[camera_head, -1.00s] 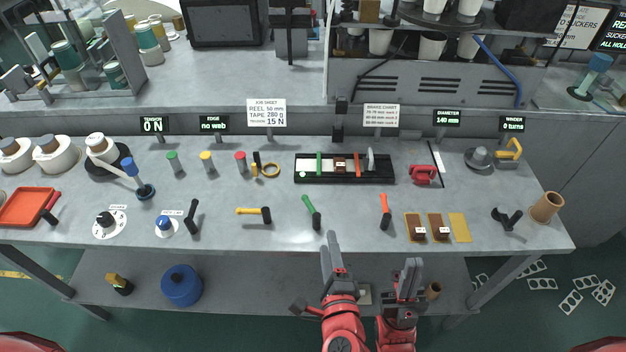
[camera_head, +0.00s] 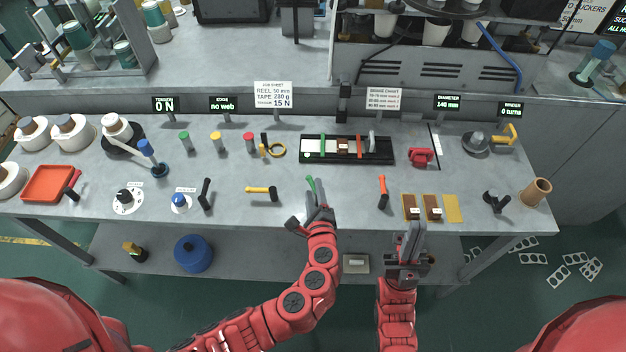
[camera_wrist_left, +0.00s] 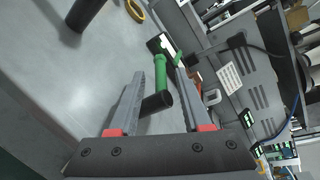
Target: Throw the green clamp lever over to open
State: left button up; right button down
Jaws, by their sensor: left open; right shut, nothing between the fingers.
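The green clamp lever (camera_head: 311,184) stands near the front edge of the table, between the yellow and the orange levers, and is partly hidden by my left gripper in the head view. My left gripper (camera_head: 318,207) is open at the lever. In the left wrist view, the green lever (camera_wrist_left: 161,75) with its black base (camera_wrist_left: 156,103) lies between the two open fingers (camera_wrist_left: 157,88); whether a finger touches it I cannot tell. My right gripper (camera_head: 413,235) is shut and empty, in front of the table edge.
A yellow lever (camera_head: 260,190) lies to the left and an orange lever (camera_head: 382,190) stands to the right. A black rack (camera_head: 379,157) with a green and an orange bar lies behind. Brown plates (camera_head: 433,207) lie to the right. The table (camera_head: 345,197) is bare between the green and orange levers.

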aim_at(313, 184)
pick_arm(q)
jog(key=shift+x, duration=1.55)
grip_shut()
jog(key=shift+f, duration=0.15)
